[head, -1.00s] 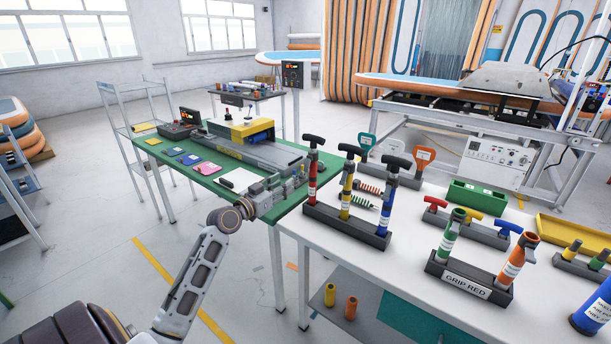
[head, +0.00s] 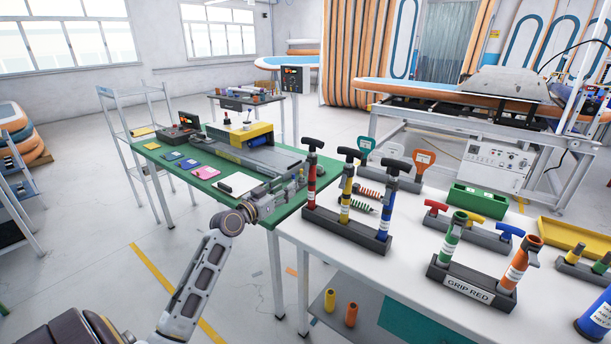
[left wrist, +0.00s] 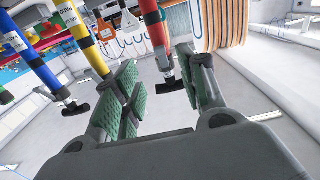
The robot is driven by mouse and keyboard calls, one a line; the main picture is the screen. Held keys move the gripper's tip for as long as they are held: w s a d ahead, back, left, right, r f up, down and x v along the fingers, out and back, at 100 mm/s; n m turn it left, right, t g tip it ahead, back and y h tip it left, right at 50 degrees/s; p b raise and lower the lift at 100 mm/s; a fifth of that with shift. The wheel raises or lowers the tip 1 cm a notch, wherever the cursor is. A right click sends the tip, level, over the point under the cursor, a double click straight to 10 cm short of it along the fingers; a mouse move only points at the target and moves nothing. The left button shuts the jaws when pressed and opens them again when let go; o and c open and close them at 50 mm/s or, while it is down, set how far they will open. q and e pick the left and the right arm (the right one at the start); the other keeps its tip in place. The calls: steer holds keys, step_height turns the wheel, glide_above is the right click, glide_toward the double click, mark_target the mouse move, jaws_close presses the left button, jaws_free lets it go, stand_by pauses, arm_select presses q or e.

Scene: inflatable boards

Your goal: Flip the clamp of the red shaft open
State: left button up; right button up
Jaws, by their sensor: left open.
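The red shaft (head: 311,182) stands upright in the left end of a dark rack (head: 345,230), with a black T-handle on top. Its clamp is the small grey part (head: 312,159) below the handle; I cannot tell whether it is open or shut. My left gripper (head: 290,188) is open, just left of the red shaft. In the left wrist view the red shaft (left wrist: 157,30) shows between the spread green-padded fingers (left wrist: 158,66), with its black handle lower down; contact cannot be told. My right gripper is not in view.
A yellow shaft (head: 347,190) and a blue shaft (head: 385,205) stand in the same rack, close on the right. A green table (head: 205,207) lies left, behind my left arm.

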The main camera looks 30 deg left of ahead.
mark_target(306, 174)
arm_select(q)
steer(key=shift+w+d+p, duration=0.15)
steer(key=shift+w+p, duration=0.05)
steer(key=shift+w, duration=1.9)
steer(key=shift+w+d+p, duration=0.2)
steer(key=shift+w, duration=1.9)
steer(key=shift+w+d+p, duration=0.15)
steer(key=shift+w+p, duration=0.05)
steer(key=shift+w, duration=1.9)
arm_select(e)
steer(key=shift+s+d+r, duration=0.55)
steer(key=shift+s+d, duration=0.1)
arm_select(q)
jaws_close()
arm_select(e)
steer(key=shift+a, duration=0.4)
